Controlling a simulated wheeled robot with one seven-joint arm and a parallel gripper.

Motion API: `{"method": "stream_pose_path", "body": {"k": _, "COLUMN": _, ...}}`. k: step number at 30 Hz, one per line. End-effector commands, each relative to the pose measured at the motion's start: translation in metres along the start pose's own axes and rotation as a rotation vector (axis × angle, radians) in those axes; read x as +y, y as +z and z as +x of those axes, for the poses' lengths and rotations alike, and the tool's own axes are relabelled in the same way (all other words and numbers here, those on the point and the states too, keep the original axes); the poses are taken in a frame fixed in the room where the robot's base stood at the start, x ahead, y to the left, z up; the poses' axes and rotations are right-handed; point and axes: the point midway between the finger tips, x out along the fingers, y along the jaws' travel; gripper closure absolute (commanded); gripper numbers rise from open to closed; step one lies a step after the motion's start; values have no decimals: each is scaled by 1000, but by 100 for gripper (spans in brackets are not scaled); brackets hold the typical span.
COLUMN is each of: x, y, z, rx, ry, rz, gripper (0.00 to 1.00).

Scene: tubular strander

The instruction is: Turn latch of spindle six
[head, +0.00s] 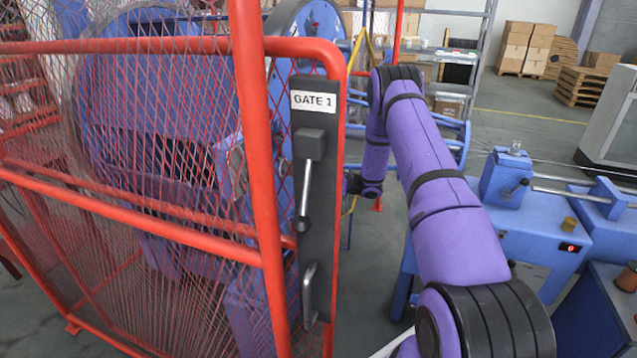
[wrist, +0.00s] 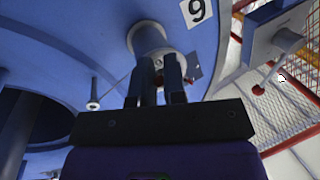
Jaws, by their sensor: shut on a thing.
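In the wrist view my gripper (wrist: 159,65) is shut on a small latch at the end of a grey-blue cylindrical spindle (wrist: 148,38). The fingers cover most of the latch, so its angle is hard to tell. A white plate (wrist: 196,10) beside the spindle reads as 9 in this view; it could be a 6 seen upside down. A small grey flag-like piece (wrist: 194,66) shows just right of the fingers. In the head view my arm reaches behind the gate post, and the gripper is hidden there.
A red mesh gate (head: 262,150) with a black GATE 1 handle plate (head: 314,200) stands close to my arm's left. The big blue strander disc (head: 150,90) is behind it. Blue machine units (head: 540,235) stand at right. A thin rod with a knob (wrist: 93,103) sticks out near my gripper.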

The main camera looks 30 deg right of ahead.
Motion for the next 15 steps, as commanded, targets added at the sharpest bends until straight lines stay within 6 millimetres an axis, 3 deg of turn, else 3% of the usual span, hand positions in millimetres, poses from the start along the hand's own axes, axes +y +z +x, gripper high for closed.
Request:
{"method": "stream_pose_path", "body": {"k": 12, "x": 1, "y": 3, "z": 2, "rx": 80, "ry": -21, "rz": -25, "gripper": 100}}
{"method": "stream_pose_path", "body": {"k": 13, "x": 1, "y": 3, "z": 2, "rx": 80, "ry": -21, "rz": -25, "gripper": 82}}
{"method": "stream_pose_path", "body": {"k": 15, "x": 1, "y": 3, "z": 2, "rx": 80, "ry": -21, "rz": -25, "gripper": 65}}
